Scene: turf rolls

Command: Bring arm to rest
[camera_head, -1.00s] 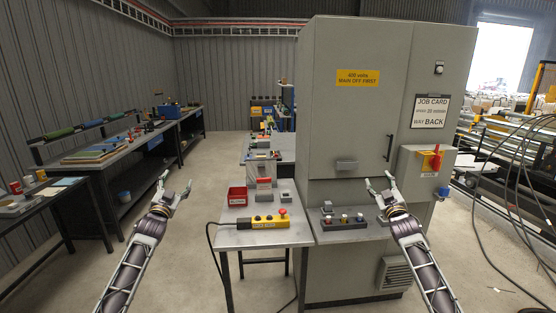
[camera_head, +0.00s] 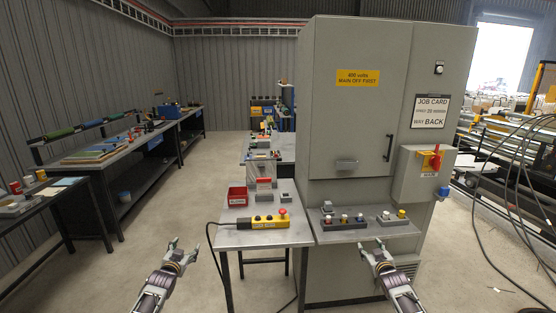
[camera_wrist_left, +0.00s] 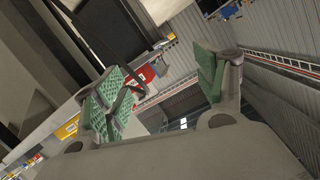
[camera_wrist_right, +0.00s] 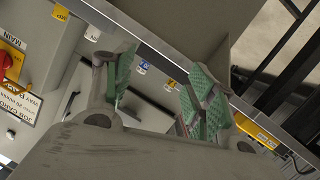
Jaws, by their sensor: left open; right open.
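My left gripper (camera_head: 184,250) is open and empty in the head view, over the floor to the left of the small table. Its green-padded fingers stand apart in the left wrist view (camera_wrist_left: 165,90). My right gripper (camera_head: 370,250) is open and empty, in front of the cabinet and below its shelf in the head view. Its fingers are apart with nothing between them in the right wrist view (camera_wrist_right: 155,90). Both forearms reach in from the bottom edge of the head view.
The grey cabinet (camera_head: 350,120) has a red-handled switch (camera_head: 435,158) and a shelf with button boxes (camera_head: 345,219). A small table (camera_head: 235,238) holds a yellow pendant (camera_head: 262,222) and a red bin (camera_head: 237,196). Cables hang at right. The floor at left (camera_head: 150,220) is clear.

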